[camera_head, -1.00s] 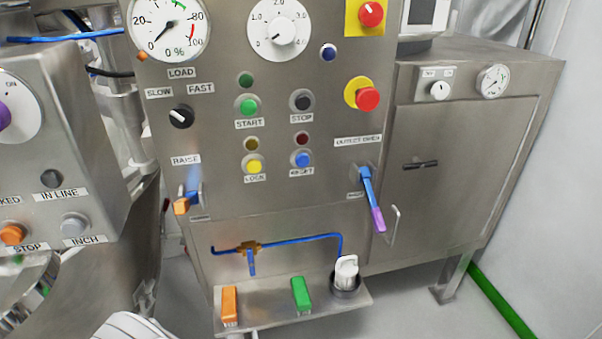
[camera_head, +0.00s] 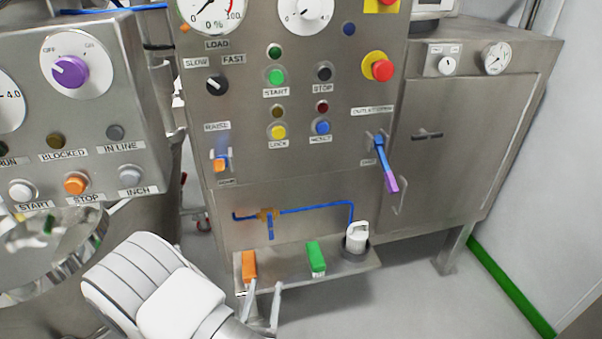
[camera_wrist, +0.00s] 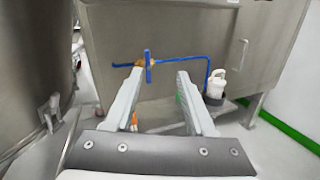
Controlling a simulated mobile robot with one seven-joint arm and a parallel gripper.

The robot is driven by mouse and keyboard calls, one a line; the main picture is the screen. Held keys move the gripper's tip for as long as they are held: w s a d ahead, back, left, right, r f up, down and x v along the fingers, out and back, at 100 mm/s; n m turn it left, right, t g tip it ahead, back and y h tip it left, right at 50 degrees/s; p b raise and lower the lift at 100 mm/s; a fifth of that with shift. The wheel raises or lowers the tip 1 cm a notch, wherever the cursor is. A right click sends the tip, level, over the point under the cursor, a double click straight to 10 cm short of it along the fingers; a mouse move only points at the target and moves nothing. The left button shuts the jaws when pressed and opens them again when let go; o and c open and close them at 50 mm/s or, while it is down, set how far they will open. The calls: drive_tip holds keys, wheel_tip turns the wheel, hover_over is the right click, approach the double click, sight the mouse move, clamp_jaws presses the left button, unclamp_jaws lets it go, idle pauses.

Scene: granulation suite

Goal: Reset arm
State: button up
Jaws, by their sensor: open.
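My gripper (camera_wrist: 160,98) is open in the wrist view. Its two pale fingers stand apart with nothing between them, in front of the lower panel with the blue pipe (camera_wrist: 185,58). In the head view my gripper (camera_head: 262,302) shows at the lower middle, with its fingers near the low shelf (camera_head: 300,283). My white arm fills the lower left there. The fingers look close to the orange block (camera_head: 249,266) on the shelf; I cannot tell whether they touch it.
A green block (camera_head: 316,257) and a white bottle (camera_head: 357,237) in a dark holder stand on the shelf. A lever with a purple end (camera_head: 386,165) juts from the main panel. A smaller control box (camera_head: 85,110) stands at left. The floor at lower right is clear.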

drive_tip(key=w+d+r+m+g+h, duration=0.2)
drive_tip(key=d+r+m+g+h, duration=0.5)
drive_tip(key=d+r+m+h, duration=0.65)
drive_tip(key=s+d+r+m+g+y, duration=0.4)
drive_tip(key=s+d+m+g+y, duration=0.1)
drive_tip(key=s+d+m+g, duration=0.7)
drive_tip(key=s+a+r+m+t+y+p, duration=0.1)
drive_tip(key=r+m+t+y+p, duration=0.2)
drive_tip(key=r, duration=0.8)
drive_tip(key=s+a+r+m+t+y+p, duration=0.1)
drive_tip(key=r+m+y+p, duration=0.4)
drive_tip(key=r+p, duration=0.5)
drive_tip(key=shift+a+r+t+y, duration=0.8)
drive_tip(key=shift+t+y, duration=0.2)
drive_tip(key=shift+y, duration=0.25)
drive_tip(key=shift+f, duration=0.15)
drive_tip(key=shift+c, duration=0.4)
drive_tip(key=shift+s, duration=0.1)
